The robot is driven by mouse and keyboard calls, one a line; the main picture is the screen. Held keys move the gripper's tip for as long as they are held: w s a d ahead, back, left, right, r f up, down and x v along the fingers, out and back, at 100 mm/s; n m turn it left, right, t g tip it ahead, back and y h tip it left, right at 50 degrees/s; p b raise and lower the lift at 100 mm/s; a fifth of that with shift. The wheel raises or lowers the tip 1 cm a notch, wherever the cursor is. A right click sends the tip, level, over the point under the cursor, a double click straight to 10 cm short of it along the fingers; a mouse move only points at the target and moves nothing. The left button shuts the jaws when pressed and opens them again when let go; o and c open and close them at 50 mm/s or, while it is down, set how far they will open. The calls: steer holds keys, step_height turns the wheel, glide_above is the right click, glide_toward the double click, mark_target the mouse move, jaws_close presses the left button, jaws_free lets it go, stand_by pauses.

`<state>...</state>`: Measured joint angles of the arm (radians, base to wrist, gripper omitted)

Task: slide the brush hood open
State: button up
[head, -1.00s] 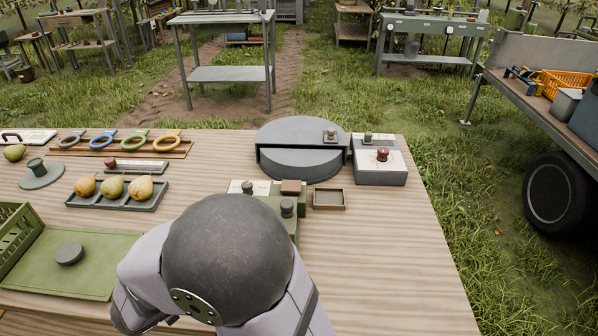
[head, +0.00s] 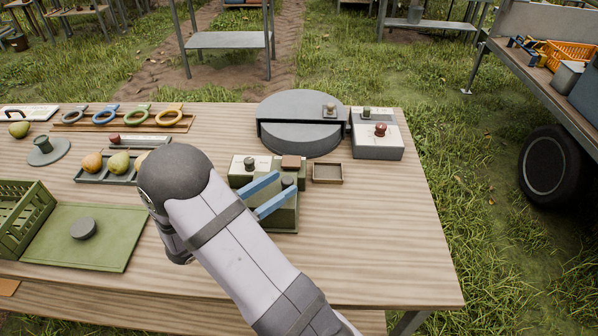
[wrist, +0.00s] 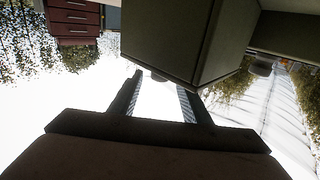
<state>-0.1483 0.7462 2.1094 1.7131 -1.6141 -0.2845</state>
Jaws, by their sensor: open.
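The dark green box-like cover (head: 284,217) that looks like the brush hood stands near the table's middle, with a dark round knob (head: 287,182) on top. A brown block (head: 291,162), possibly the brush, shows behind it. My gripper (head: 286,184) is open, its two blue fingers pointing to the right over the cover. In the head view the knob lies between the fingertips; whether they touch it cannot be told. In the wrist view a large dark green box (wrist: 185,35) fills the space just beyond the open fingers (wrist: 160,82).
A grey round drum (head: 300,138) and a box with a red button (head: 380,130) stand behind. A small empty tray (head: 328,173) lies right of the cover. A pear tray (head: 90,177) and a green mat (head: 110,245) are left. The table's right front is clear.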

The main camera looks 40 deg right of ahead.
steer(key=shift+d, duration=0.1)
steer(key=d+p, duration=0.1)
steer(key=d, duration=0.6)
